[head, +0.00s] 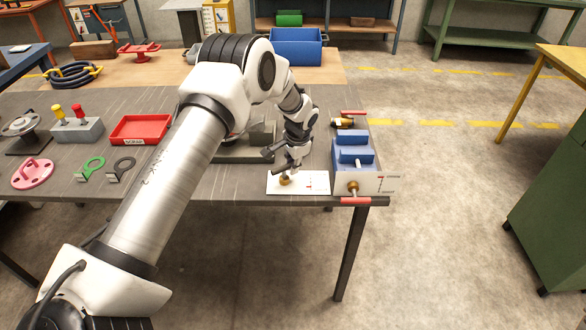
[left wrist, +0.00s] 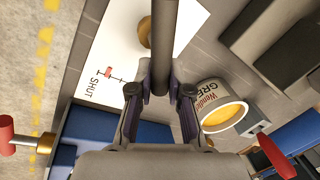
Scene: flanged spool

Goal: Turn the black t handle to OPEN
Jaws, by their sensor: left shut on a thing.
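A white plate (head: 312,184) with a brass fitting (head: 285,180) lies near the table's front edge. In the left wrist view, the plate (left wrist: 120,35) shows the word SHUT and a small red mark. The brass fitting (left wrist: 145,33) is partly behind a dark bar, which looks like the black T handle (left wrist: 162,40). My left gripper (left wrist: 160,92) is shut on this bar, one finger on each side. In the head view, my left gripper (head: 284,160) is just above the brass fitting and hides most of the handle. No OPEN word is readable. My right gripper is not in view.
A box with blue blocks (head: 352,141) and red-handled brass fittings stands close right of the plate, by the table's edge. A grease tin (left wrist: 220,108) shows near my gripper in the left wrist view. A red tray (head: 140,129) lies further left.

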